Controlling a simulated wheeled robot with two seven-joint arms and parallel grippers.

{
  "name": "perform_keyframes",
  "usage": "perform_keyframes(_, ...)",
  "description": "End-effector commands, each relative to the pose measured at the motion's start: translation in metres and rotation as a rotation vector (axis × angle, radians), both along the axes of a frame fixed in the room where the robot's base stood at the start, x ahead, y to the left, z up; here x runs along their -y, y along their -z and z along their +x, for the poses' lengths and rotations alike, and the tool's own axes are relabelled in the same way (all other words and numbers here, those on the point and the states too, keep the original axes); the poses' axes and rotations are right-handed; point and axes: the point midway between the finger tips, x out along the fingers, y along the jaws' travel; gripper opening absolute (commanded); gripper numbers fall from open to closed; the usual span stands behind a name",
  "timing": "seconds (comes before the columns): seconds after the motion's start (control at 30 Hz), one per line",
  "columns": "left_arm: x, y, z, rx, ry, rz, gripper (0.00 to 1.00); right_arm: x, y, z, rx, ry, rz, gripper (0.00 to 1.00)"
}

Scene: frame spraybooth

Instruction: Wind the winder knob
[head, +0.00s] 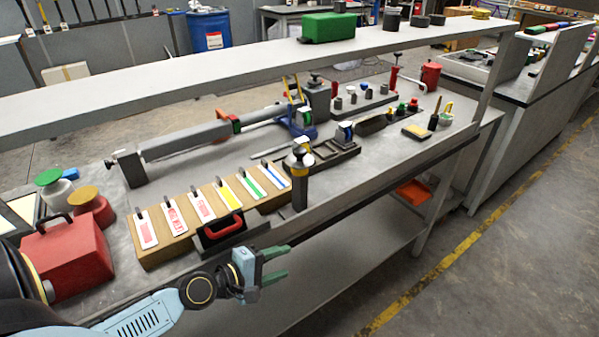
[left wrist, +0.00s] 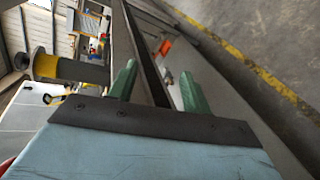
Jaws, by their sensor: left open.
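A grey upright post (head: 299,188) with a yellow band and a rounded knob (head: 298,151) on top stands at the bench's front edge. It looks like the winder, though I cannot be sure. In the left wrist view the yellow-banded post (left wrist: 82,71) lies sideways at the left, outside my fingers. My left gripper (head: 281,263) has green fingers, open and empty. It is in front of the bench edge, nearer to me than the post and apart from it. The open fingers also show in the left wrist view (left wrist: 158,88). My right gripper is not in view.
A wooden rack with several coloured cards (head: 152,252) and a red-handled black case (head: 222,232) stand beside the post. A red box (head: 68,258) sits at the left. A long shelf (head: 200,68) spans above the bench. The floor on the right is clear.

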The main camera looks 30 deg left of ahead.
Motion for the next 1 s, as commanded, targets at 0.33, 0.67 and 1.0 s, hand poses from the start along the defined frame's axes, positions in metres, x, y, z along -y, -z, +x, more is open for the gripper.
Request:
perform_keyframes(0.33, -0.014, -0.165, 0.026, -0.001, -0.17, -0.895, 0.49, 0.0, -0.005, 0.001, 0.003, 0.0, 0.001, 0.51)
perform_keyframes(0.67, -0.071, -0.182, 0.048, -0.058, -0.42, -1.322, 0.49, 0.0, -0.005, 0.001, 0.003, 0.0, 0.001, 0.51)
perform_keyframes(1.0, -0.071, -0.183, 0.077, -0.058, -0.433, -1.34, 0.49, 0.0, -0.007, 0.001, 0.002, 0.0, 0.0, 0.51)
